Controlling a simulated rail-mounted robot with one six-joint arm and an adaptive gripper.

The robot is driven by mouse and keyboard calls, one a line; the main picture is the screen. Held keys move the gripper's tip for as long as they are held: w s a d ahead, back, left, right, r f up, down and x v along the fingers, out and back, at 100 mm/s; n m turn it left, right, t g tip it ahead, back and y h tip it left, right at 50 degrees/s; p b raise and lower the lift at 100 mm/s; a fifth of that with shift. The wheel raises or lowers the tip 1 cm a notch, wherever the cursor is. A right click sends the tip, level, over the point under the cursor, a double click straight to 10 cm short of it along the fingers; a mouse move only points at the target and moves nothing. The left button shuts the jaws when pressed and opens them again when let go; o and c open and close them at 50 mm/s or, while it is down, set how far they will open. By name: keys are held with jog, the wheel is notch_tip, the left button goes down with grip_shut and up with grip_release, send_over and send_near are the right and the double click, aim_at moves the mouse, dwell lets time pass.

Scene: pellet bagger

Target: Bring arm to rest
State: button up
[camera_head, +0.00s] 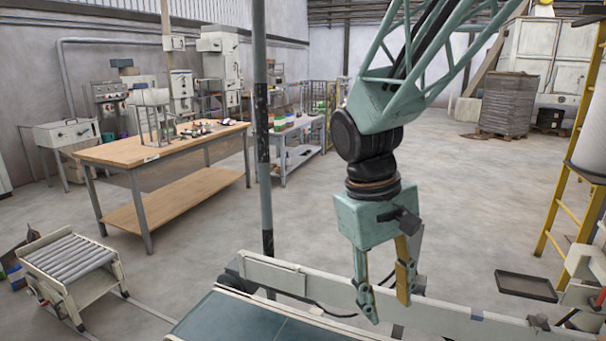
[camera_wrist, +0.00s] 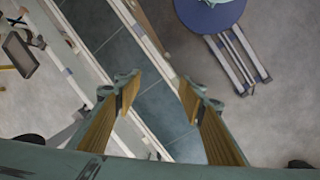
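My gripper (camera_head: 384,299) hangs from my green arm, pointing down over the near conveyor's side rail. Its two fingers with tan pads are apart, with nothing between them. In the wrist view my gripper (camera_wrist: 160,90) also shows both fingers spread, above the dark conveyor belt (camera_wrist: 125,52). The belt (camera_head: 240,322) is bare where it shows in the head view.
A grey post (camera_head: 264,150) stands left of my arm. A wooden workbench (camera_head: 150,152) and a roller stand (camera_head: 72,260) are at left. A yellow ladder (camera_head: 570,170) and a dark tray (camera_head: 526,286) are at right. The middle floor is clear.

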jog(key=s+d+r+m+t, duration=0.1)
jog(key=s+r, duration=0.2)
jog(key=s, duration=0.4)
jog(key=s+d+r+m+t+y+b, duration=0.1)
jog(key=s+d+r+m+t, duration=0.1)
jog(key=s, duration=0.5)
jog(key=s+d+r+m+t+y, duration=0.1)
jog(key=s+r, duration=0.4)
jog(key=s, duration=0.3)
jog(key=shift+d, duration=0.35)
jog(key=shift+s, duration=0.1)
dwell(1.0)
